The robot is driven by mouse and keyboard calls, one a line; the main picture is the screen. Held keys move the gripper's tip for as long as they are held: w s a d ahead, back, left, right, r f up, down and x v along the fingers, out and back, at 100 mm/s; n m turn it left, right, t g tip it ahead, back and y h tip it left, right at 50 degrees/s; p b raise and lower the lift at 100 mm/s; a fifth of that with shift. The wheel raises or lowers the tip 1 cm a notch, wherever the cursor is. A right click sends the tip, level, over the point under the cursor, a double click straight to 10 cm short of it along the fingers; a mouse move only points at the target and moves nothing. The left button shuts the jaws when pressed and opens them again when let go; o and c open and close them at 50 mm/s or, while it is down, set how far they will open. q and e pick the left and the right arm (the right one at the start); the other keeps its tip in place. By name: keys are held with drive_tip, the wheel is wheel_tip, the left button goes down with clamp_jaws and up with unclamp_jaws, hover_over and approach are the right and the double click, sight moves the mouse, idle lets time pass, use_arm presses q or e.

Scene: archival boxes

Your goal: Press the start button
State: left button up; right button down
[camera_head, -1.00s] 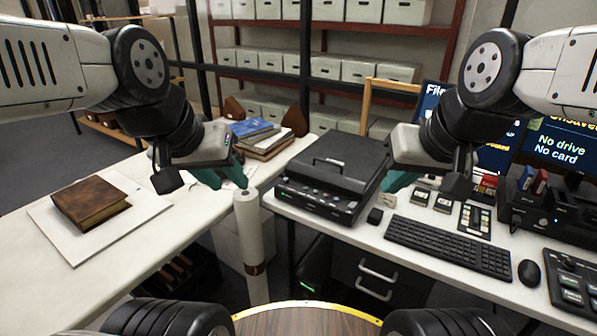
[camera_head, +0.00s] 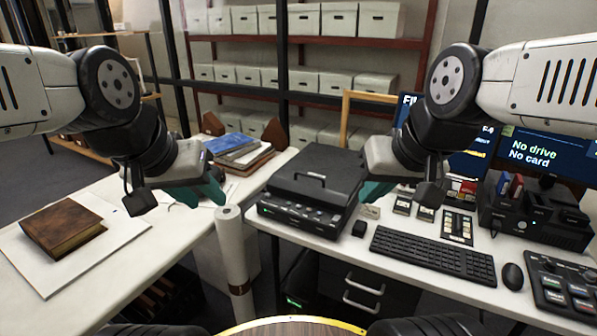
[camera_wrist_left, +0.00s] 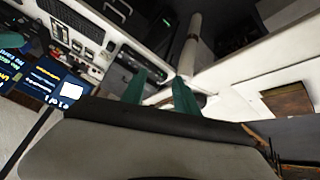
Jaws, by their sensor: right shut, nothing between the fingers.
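A black flatbed device (camera_head: 318,176) with a handle on its lid and small buttons (camera_head: 300,213) along its front sits on the white desk. A control panel (camera_head: 566,288) with several buttons lies at the right edge. I cannot tell which button is the start button. My left gripper (camera_head: 203,192) is in the air left of the black device, and its teal fingers stand apart in the left wrist view (camera_wrist_left: 160,92). My right gripper (camera_head: 374,190) is shut and empty, in front of the device's right side; its fingertips are partly hidden.
A keyboard (camera_head: 432,254), mouse (camera_head: 512,276) and card readers (camera_head: 456,226) crowd the right desk. A white roll (camera_head: 232,250) stands between the tables. A brown book (camera_head: 62,228) lies on a white board on the left table. Monitors (camera_head: 545,155) stand at the right.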

idle(0.3)
use_arm(q)
clamp_jaws()
idle(1.6)
